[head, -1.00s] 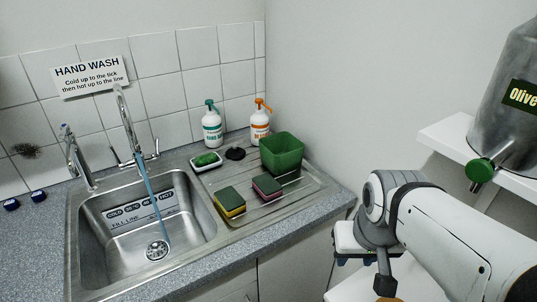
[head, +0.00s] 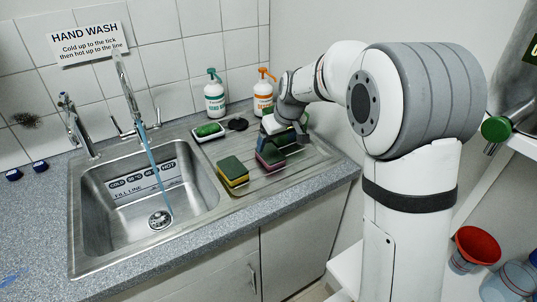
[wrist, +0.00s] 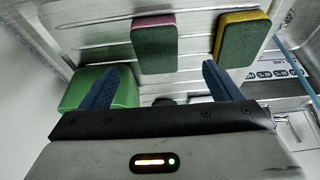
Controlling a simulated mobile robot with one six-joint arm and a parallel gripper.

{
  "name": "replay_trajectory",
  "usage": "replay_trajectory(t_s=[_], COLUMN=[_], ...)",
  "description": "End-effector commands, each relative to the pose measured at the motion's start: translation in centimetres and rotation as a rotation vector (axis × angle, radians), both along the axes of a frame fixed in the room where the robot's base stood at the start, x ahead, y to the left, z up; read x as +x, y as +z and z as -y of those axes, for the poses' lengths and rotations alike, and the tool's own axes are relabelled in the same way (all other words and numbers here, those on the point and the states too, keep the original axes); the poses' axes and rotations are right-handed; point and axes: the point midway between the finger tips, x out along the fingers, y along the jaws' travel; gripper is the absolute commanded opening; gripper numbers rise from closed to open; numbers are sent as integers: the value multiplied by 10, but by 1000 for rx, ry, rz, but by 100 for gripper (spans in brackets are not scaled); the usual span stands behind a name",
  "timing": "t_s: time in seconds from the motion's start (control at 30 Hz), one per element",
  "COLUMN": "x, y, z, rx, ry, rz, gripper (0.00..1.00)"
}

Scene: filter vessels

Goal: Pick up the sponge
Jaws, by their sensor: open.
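Two sponges with green tops lie on the steel drainer. One has a yellow body (head: 232,172) and lies by the sink's right edge; it also shows at upper right in the wrist view (wrist: 242,38). The other has a pink body (head: 270,158) and lies to its right; in the wrist view (wrist: 155,45) it is ahead of the gap between my fingers. My gripper (wrist: 161,84) is open and empty, with blue fingers apart. In the head view my gripper (head: 276,128) is just behind the pink sponge and partly covers it; contact cannot be told.
A green tub (wrist: 82,92) stands close beside my left finger in the wrist view. Two pump bottles (head: 214,98) (head: 262,95), a green soap in a dish (head: 208,130) and a black plug (head: 237,124) are at the back. Water runs into the sink (head: 200,212).

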Motion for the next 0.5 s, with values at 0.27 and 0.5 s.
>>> replay_trajectory(t_s=[0.27,0.5], x=[16,27], y=[-25,-54], z=[-12,-14], rx=[0,0], ry=[19,18], rz=[5,2], gripper=[85,85])
